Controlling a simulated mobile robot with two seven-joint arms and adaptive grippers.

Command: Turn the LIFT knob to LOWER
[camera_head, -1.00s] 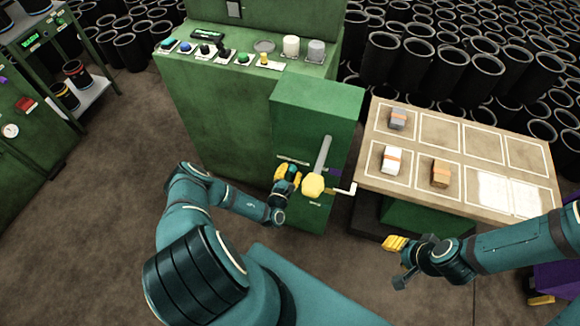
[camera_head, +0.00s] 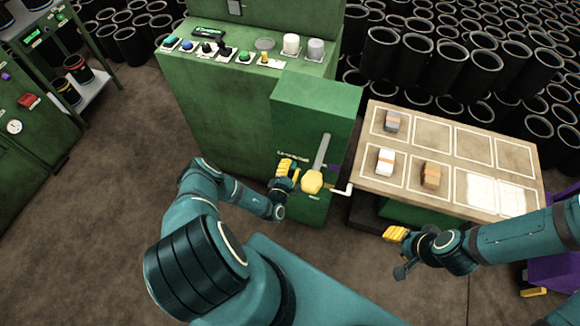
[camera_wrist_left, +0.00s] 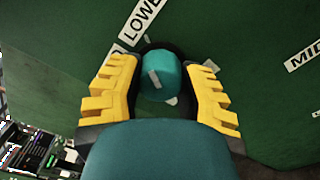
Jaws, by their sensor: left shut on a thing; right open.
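The LIFT knob (camera_wrist_left: 160,77) is a teal round knob with a white pointer mark on the green panel. In the left wrist view it sits between the yellow fingers of my left gripper (camera_wrist_left: 164,92), which is shut on it. The LOWER label (camera_wrist_left: 140,18) is above the knob, its last letter hidden or cut off. A MID label (camera_wrist_left: 304,54) is at the right edge. In the head view my left gripper (camera_head: 286,171) is at the front of the green cabinet and covers most of the knob. My right gripper (camera_head: 396,234) is open and empty, in front of the table.
A grey lever with a yellow end (camera_head: 313,181) stands close right of my left gripper, with a white crank handle (camera_head: 343,189) beyond it. A table (camera_head: 398,193) with small blocks is to the right. Black sleeves (camera_head: 440,68) fill the back.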

